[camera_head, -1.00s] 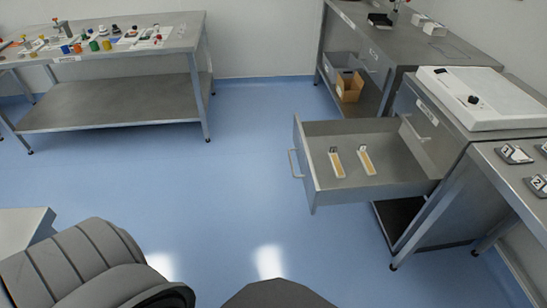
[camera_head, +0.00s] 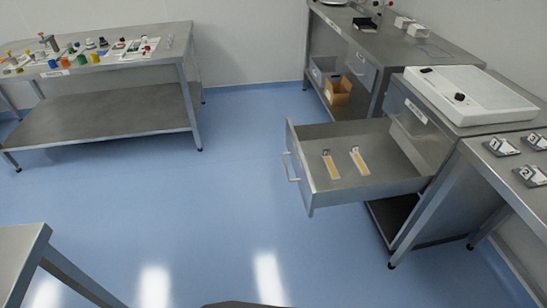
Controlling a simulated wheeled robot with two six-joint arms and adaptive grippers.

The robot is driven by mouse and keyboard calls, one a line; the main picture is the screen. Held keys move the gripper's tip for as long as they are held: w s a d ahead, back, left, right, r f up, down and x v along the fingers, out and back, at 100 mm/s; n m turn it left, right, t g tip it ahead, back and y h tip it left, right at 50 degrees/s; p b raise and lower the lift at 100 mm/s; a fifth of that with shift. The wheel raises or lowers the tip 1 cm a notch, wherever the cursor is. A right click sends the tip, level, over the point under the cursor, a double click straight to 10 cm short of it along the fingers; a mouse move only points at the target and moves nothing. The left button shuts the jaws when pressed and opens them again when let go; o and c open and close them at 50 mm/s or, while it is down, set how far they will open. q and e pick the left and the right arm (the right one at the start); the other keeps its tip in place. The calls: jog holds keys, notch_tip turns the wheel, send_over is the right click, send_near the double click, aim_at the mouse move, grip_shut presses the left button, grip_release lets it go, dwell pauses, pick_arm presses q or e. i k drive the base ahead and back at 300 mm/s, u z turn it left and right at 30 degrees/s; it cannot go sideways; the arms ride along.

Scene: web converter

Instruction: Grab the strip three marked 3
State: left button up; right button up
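Two slim strips lie in the open drawer (camera_head: 350,191), both pale orange with a small dark-marked top end. The left strip (camera_head: 332,170) and the right strip (camera_head: 359,162) lie side by side, apart from each other. The marks on them are too small to read, so I cannot tell which is marked 3. Neither of my grippers is in view.
The drawer juts left from a metal cabinet topped by a white device (camera_head: 470,97). Several numbered holders (camera_head: 531,176) stand on the right table. A cluttered bench (camera_head: 110,62) stands far left, a bare table corner (camera_head: 20,245) lower left. The floor between is clear.

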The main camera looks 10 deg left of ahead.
aim_at(360, 164)
jog(key=i, duration=0.95)
jog(key=u, duration=0.25)
jog(key=k, duration=0.2)
jog(key=z, duration=0.75)
